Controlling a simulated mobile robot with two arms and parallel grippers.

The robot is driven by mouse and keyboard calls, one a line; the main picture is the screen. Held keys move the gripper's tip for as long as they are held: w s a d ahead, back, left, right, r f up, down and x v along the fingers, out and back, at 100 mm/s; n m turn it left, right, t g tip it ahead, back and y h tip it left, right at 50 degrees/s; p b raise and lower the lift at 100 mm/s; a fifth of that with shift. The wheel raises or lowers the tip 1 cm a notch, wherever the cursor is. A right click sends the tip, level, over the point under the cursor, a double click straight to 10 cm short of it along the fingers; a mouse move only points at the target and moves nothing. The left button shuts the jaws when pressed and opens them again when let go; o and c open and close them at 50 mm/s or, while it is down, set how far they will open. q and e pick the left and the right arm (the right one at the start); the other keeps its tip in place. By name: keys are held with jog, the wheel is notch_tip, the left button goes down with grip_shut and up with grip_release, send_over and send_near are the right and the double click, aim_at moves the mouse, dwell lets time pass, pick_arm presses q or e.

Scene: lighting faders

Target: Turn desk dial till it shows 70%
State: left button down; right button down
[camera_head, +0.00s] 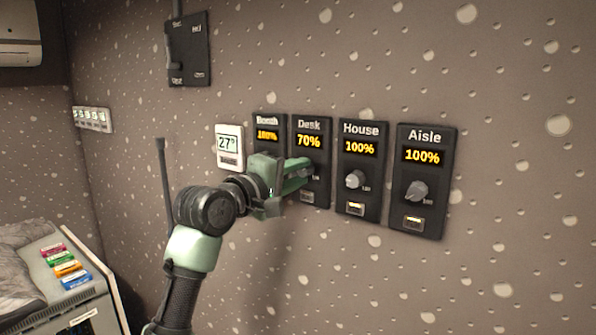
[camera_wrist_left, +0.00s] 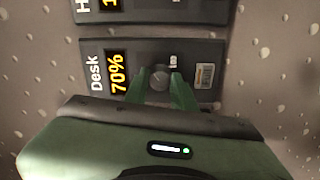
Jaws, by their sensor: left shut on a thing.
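The Desk panel (camera_head: 311,128) is a black wall plate whose yellow display reads 70%. It also shows sideways in the left wrist view (camera_wrist_left: 205,53), with the same 70% reading. The desk dial (camera_wrist_left: 159,77) is a grey knob between my left fingertips in the wrist view. In the head view my gripper hides most of it. My left gripper (camera_head: 308,169) reaches the Desk panel from the left, its green fingers shut on the dial; the fingers also show in the wrist view (camera_wrist_left: 160,82). My right gripper is not in view.
The Booth panel (camera_head: 268,133) at left reads 100% and is partly hidden by my arm. The House panel (camera_head: 360,147) and Aisle panel (camera_head: 423,157) read 100%. A thermostat (camera_head: 229,146) shows 27°. A cabinet (camera_head: 95,285) stands lower left.

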pick_arm(q)
jog(key=c, duration=1.2)
grip_release()
jog(key=shift+o, duration=0.2)
jog(key=b+v, duration=0.3)
jog(key=v, duration=0.5)
jog(key=shift+w, duration=0.1)
